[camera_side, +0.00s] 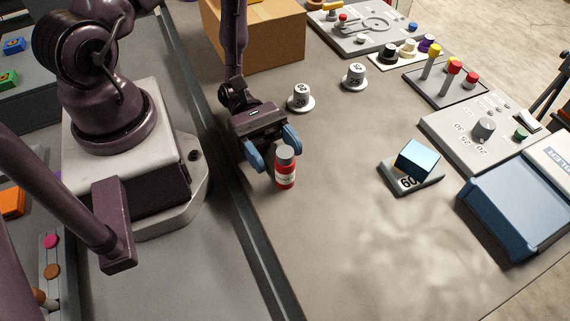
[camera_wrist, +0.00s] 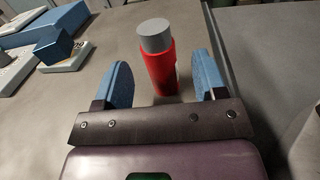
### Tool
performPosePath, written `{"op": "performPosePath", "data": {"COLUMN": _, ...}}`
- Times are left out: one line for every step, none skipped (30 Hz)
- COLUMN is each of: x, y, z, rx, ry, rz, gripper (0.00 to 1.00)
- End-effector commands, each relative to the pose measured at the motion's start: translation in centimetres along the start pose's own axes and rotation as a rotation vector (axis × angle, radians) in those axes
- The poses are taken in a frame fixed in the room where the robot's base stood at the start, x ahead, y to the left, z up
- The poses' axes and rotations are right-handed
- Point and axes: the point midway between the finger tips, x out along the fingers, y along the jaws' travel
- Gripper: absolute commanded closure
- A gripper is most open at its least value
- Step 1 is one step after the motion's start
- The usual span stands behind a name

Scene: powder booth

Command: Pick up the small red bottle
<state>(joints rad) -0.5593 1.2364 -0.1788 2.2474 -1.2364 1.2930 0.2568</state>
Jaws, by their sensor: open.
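The small red bottle (camera_side: 285,171) has a grey cap and a pale label, and stands upright on the grey table in the side view. My gripper (camera_side: 273,155) is right by it, with its blue fingers apart. In the wrist view the bottle (camera_wrist: 160,68) stands upright just beyond and partly between the two open blue fingers of my gripper (camera_wrist: 163,80), nearer the right finger. A gap shows on the left of the bottle.
Two grey round weights (camera_side: 301,99) (camera_side: 355,77) stand behind the bottle. A blue cube (camera_side: 417,160) sits on a grey plate to the right. A cardboard box (camera_side: 270,38) and several control panels (camera_side: 470,132) line the back and right. The table in front is clear.

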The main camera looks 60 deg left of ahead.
Motion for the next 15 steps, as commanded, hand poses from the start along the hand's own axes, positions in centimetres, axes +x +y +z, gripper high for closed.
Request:
{"op": "performPosePath", "data": {"x": 0.3, "y": 0.0, "z": 0.0, "rx": -0.001, "ry": 0.000, "rz": -0.002, "gripper": 0.35}}
{"op": "performPosePath", "data": {"x": 0.6, "y": 0.0, "z": 0.0, "rx": -0.001, "ry": 0.000, "rz": -0.001, "gripper": 0.35}}
{"op": "performPosePath", "data": {"x": 1.0, "y": 0.0, "z": 0.0, "rx": -0.002, "ry": 0.000, "rz": -0.001, "gripper": 0.35}}
{"op": "performPosePath", "data": {"x": 1.4, "y": -0.1, "z": 0.0, "rx": -0.002, "ry": -0.001, "rz": -0.003, "gripper": 0.35}}
{"op": "performPosePath", "data": {"x": 1.9, "y": -0.1, "z": 0.0, "rx": -0.002, "ry": -0.002, "rz": -0.003, "gripper": 0.35}}
{"op": "performPosePath", "data": {"x": 2.6, "y": -0.1, "z": 0.0, "rx": -0.002, "ry": -0.002, "rz": -0.004, "gripper": 0.35}}
{"op": "performPosePath", "data": {"x": 3.0, "y": -0.1, "z": 0.0, "rx": -0.003, "ry": -0.001, "rz": -0.003, "gripper": 0.35}}
{"op": "performPosePath", "data": {"x": 3.5, "y": -0.1, "z": 0.0, "rx": -0.002, "ry": -0.002, "rz": -0.004, "gripper": 0.35}}
{"op": "performPosePath", "data": {"x": 4.0, "y": -0.1, "z": 0.0, "rx": -0.002, "ry": -0.001, "rz": -0.002, "gripper": 0.35}}
{"op": "performPosePath", "data": {"x": 4.3, "y": 0.0, "z": 0.0, "rx": -0.002, "ry": -0.001, "rz": -0.002, "gripper": 0.35}}
{"op": "performPosePath", "data": {"x": 4.6, "y": 0.0, "z": 0.0, "rx": -0.002, "ry": -0.001, "rz": -0.001, "gripper": 0.35}}
{"op": "performPosePath", "data": {"x": 4.9, "y": 0.0, "z": 0.0, "rx": -0.001, "ry": -0.001, "rz": -0.001, "gripper": 0.35}}
{"op": "performPosePath", "data": {"x": 5.0, "y": 0.0, "z": 0.0, "rx": -0.001, "ry": 0.000, "rz": -0.001, "gripper": 0.35}}
{"op": "performPosePath", "data": {"x": 5.1, "y": 0.0, "z": 0.0, "rx": -0.001, "ry": 0.000, "rz": -0.001, "gripper": 0.35}}
{"op": "performPosePath", "data": {"x": 5.1, "y": 0.0, "z": 0.0, "rx": -0.001, "ry": 0.001, "rz": 0.000, "gripper": 0.35}}
